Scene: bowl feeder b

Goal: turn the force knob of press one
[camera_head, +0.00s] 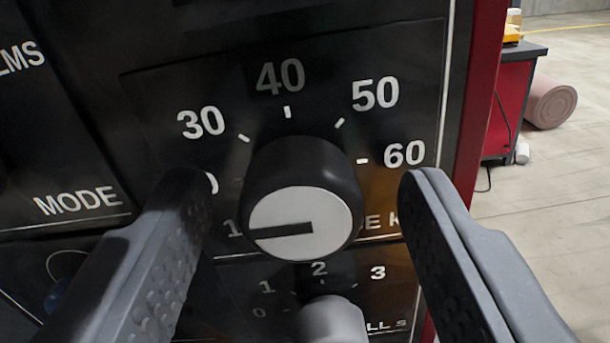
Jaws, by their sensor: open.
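The force knob (303,190) is a black round knob with a white face and a black pointer bar. It sits on a black panel with a dial scale; 30, 40, 50 and 60 are readable, and the lower left numbers are partly hidden by my left finger. The pointer bar lies nearly level, with its dark end toward the lower left of the dial. My gripper (307,195) is open, one finger on each side of the knob. Gaps show between both fingers and the knob. The label below the knob is partly hidden.
A smaller grey knob (333,320) with a scale reading 0 to 3 stands just below. A panel marked MODE (75,201) is at left. The press's red edge (482,100) runs down the right. Beyond it are a red cabinet (507,105), a pinkish roll (551,103) and open floor.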

